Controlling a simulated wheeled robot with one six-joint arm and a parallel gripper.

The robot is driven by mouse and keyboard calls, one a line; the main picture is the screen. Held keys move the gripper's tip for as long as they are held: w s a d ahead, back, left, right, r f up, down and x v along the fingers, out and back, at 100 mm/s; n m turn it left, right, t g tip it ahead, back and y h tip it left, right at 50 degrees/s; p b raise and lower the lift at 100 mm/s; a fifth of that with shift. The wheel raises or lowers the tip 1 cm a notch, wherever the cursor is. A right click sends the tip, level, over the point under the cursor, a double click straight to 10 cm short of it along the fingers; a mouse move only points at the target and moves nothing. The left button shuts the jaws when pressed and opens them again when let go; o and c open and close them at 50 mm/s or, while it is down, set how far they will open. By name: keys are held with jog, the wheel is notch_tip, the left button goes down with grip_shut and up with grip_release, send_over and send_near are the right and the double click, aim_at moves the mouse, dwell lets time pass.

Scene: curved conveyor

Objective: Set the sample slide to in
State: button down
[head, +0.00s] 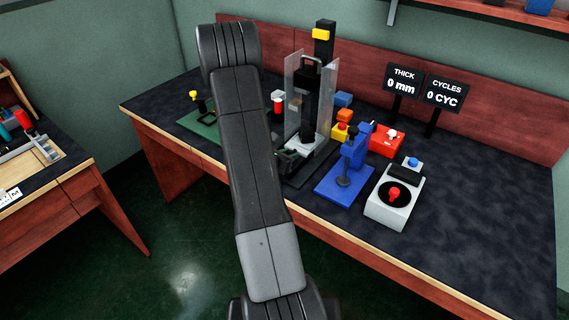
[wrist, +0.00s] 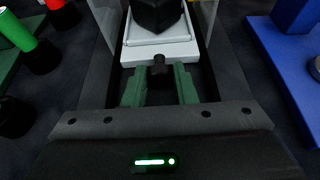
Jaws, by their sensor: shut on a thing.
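The sample slide (wrist: 190,52) is a pale grey tray with a dark knob (wrist: 157,66) on its near edge. In the head view the slide (head: 300,150) shows at the foot of a black press (head: 324,45) with clear side panels. A dark block (wrist: 157,14) stands on or above the slide. My gripper (wrist: 158,78) has green fingers, one on each side of the knob, shut on it. In the head view my gripper (head: 288,160) is small and partly behind my arm.
A blue clamp stand (head: 335,188) stands right of the press, with a white box with a red knob (head: 394,195) beyond it. Red, orange and blue blocks (head: 385,140) lie behind. Two displays (head: 404,80) read 0 mm and 0 CYC. The bench's right end is clear.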

jog(key=shift+w+r, duration=0.1)
jog(key=shift+w, duration=0.05)
jog(key=c, duration=1.2)
grip_release()
jog(key=shift+w+d, duration=0.1)
jog(key=shift+d, duration=0.05)
jog(key=b+v, duration=0.1)
jog(key=v, duration=1.2)
jog(key=shift+s+a+r, duration=0.1)
jog(key=shift+s+a, duration=0.1)
jog(key=shift+s, duration=0.15)
